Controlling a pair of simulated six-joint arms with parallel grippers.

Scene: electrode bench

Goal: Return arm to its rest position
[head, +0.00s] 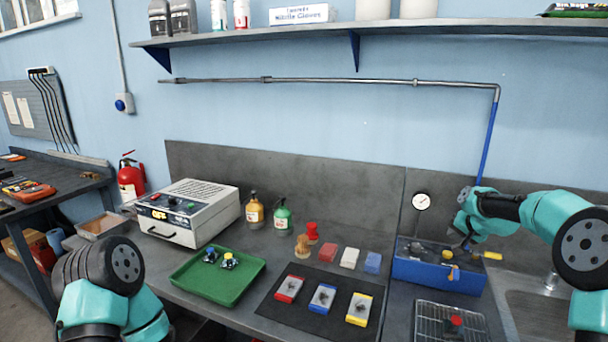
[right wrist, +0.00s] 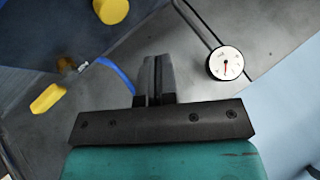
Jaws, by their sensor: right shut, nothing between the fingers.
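My right arm reaches in from the right in the head view, and its gripper (head: 466,242) is above the right part of the blue box (head: 438,274). In the right wrist view the two dark fingers (right wrist: 156,66) are pressed together with nothing between them. A yellow handle (right wrist: 48,98) and a round yellow knob (right wrist: 111,10) show at the left of that view, apart from the fingers. My left arm is folded at the lower left of the head view, and its gripper is out of sight.
A white-dialled gauge (head: 421,201) stands behind the blue box. A wire rack (head: 433,325) lies in front of it. A green tray (head: 197,284), a black mat (head: 272,309) with three coloured blocks, and a grey instrument (head: 190,213) fill the left bench. A shelf (head: 240,42) runs overhead.

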